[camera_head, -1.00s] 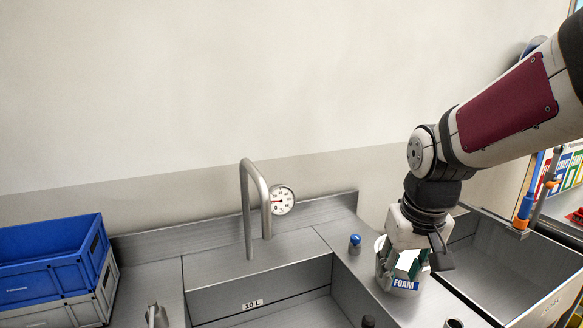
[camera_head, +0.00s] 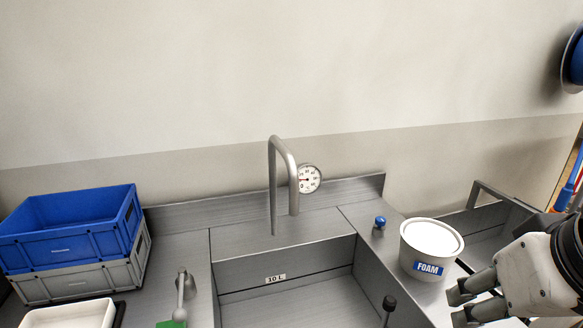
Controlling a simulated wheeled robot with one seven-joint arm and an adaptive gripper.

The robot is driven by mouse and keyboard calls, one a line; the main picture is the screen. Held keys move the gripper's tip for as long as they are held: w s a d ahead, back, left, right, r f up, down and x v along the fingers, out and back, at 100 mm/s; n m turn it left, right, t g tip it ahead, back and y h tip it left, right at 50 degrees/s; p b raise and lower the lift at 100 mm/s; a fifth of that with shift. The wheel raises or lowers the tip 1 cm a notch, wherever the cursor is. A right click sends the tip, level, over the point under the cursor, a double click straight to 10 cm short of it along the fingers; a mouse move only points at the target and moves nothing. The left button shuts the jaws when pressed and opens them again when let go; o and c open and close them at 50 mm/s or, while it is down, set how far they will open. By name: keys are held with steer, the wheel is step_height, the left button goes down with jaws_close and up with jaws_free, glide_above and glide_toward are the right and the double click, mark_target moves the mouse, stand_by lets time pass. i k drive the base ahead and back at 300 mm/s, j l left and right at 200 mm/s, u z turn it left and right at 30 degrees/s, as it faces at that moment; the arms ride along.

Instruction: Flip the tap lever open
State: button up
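The tap spout (camera_head: 284,180) is a bent grey metal pipe standing behind the sink, with a round gauge (camera_head: 309,179) beside it. A short metal fitting with a lever (camera_head: 183,285) stands on the counter left of the basin. A blue-topped knob (camera_head: 379,224) stands on the counter right of the spout. I cannot tell for sure which of these is the tap lever. My gripper (camera_head: 459,307) is at the lower right, in front of the foam tub and well away from both. Its fingers look apart, with nothing seen between them.
The white foam tub (camera_head: 428,262) stands on the right counter by the basin (camera_head: 284,260). A black knob (camera_head: 389,302) is at the basin's front right. Blue (camera_head: 65,247) and grey (camera_head: 75,281) crates are stacked at left, near a white tray (camera_head: 70,315). A green item (camera_head: 171,324) shows below the lever.

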mark_target(180, 315)
steer(key=u, duration=1.25)
steer(key=i+j, duration=0.1)
steer(key=j, duration=0.15)
steer(key=j+z, duration=0.15)
steer(key=i+j, duration=0.05)
steer(key=j, duration=0.05)
